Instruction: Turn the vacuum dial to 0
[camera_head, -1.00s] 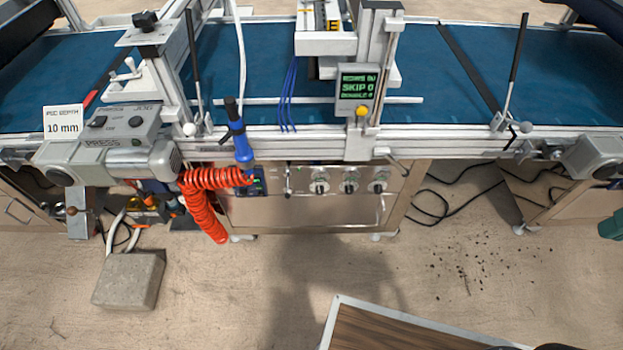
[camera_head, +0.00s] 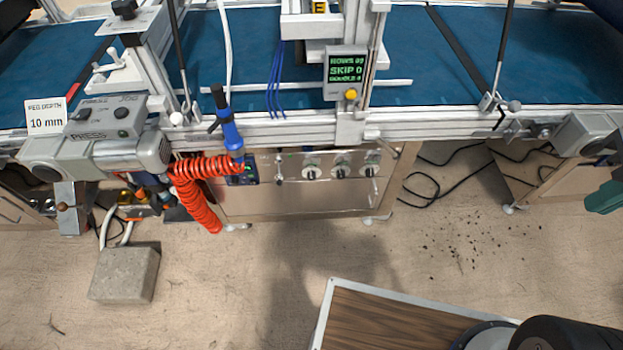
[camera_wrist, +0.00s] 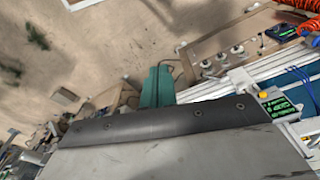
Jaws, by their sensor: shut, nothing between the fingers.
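Three round dials with white rings and dark knobs sit in a row on the front panel (camera_head: 300,196) of the cabinet under the conveyor. They are the left dial (camera_head: 311,172), the middle dial (camera_head: 341,170) and the right dial (camera_head: 372,168). Their labels are too small to read, so I cannot tell which is the vacuum dial or where it points. The same row shows small near the top of the wrist view, with its middle dial (camera_wrist: 222,56) well away from the camera.
A coiled red hose (camera_head: 196,192) with a blue nozzle (camera_head: 230,132) hangs left of the dials. A screen box (camera_head: 345,65) reads SKIP 0. A concrete block (camera_head: 125,273) lies on the floor. A grey slab (camera_wrist: 180,155) with a dark edge fills the lower wrist view.

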